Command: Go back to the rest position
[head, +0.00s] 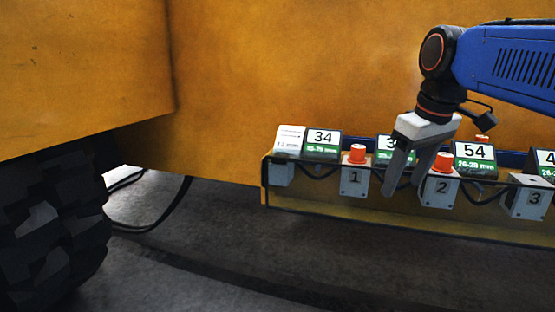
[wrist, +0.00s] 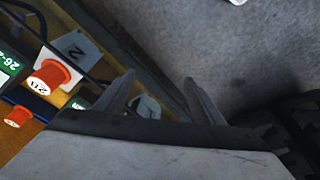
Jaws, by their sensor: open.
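My gripper (head: 405,189) hangs from the blue arm at the right of the head view, pointing down in front of the yellow rail. Its two fingers are apart with nothing visible between them. It is between the box marked 1 (head: 354,182) and the box marked 2 (head: 440,192), and partly covers a label behind it. In the wrist view the open fingers (wrist: 160,98) point up over the rail edge. The box marked 2 (wrist: 76,46) and an orange-red cap (wrist: 54,74) show at left there.
The yellow rail (head: 330,205) carries boxes, cables and number plates reading 34 (head: 323,138) and 54 (head: 475,153). A box marked 3 (head: 530,198) is at right. A large yellow body (head: 240,80) stands behind. A black tyre (head: 50,225) is at left. Grey floor (head: 230,250) in front is mostly clear.

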